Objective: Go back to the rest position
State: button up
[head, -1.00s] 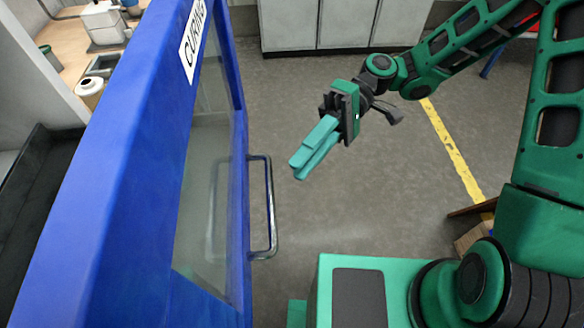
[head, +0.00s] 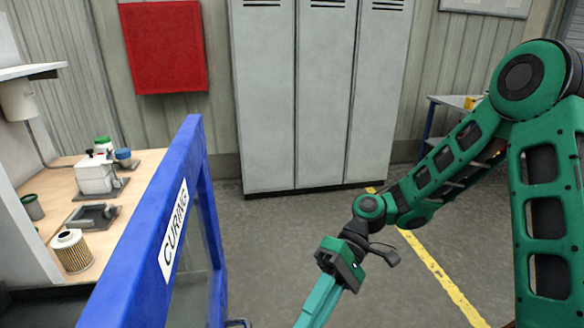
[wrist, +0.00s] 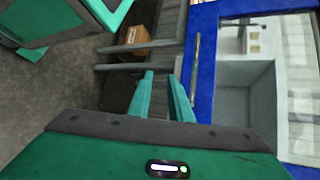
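My gripper (head: 320,300) hangs over open floor to the right of the blue CURING door (head: 196,150) in the head view. Its fingertips are cut off at the bottom edge there. In the wrist view my gripper (wrist: 161,76) has its two teal fingers apart with nothing between them. The blue door frame also shows in the wrist view (wrist: 196,95), just right of the fingers and apart from them as far as I can tell. The arm is stretched forward and down from the right.
A filter cartridge (head: 72,252) stands on the wooden bench (head: 143,165) at left, near a white device (head: 96,175). Grey lockers (head: 325,100) stand at the back. A cardboard box (wrist: 137,39) shows in the wrist view. Floor (head: 270,240) between door and arm is clear.

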jog(key=w+d+f+m+t+h, duration=0.1)
jog(key=w+d+m+t+h, duration=0.15)
jog(key=d, duration=0.75)
jog(key=w+d+m+t+h, duration=0.15)
jog(key=d+m+t, duration=0.25)
jog(key=d, duration=0.5)
jog(key=s+d+r+m+t+h, duration=0.1)
jog(key=s+d+r+m, duration=0.1)
jog(key=d, duration=0.4)
jog(key=s+d+r+m+t+h, duration=0.1)
jog(key=s+d+r+m, duration=0.1)
jog(key=s+d, duration=0.3)
jog(key=s+d+r+m+t+h, duration=0.1)
jog(key=s+d+r+m+t, duration=0.1)
jog(key=d, duration=0.5)
jog(key=shift+s+d+m+h, duration=0.25)
jog(key=shift+s+m+h, duration=0.05)
jog(key=shift+s+m, duration=0.4)
jog(key=shift+r, duration=0.1)
jog(key=shift+w+f, duration=0.25)
jog(key=shift+w, duration=0.35)
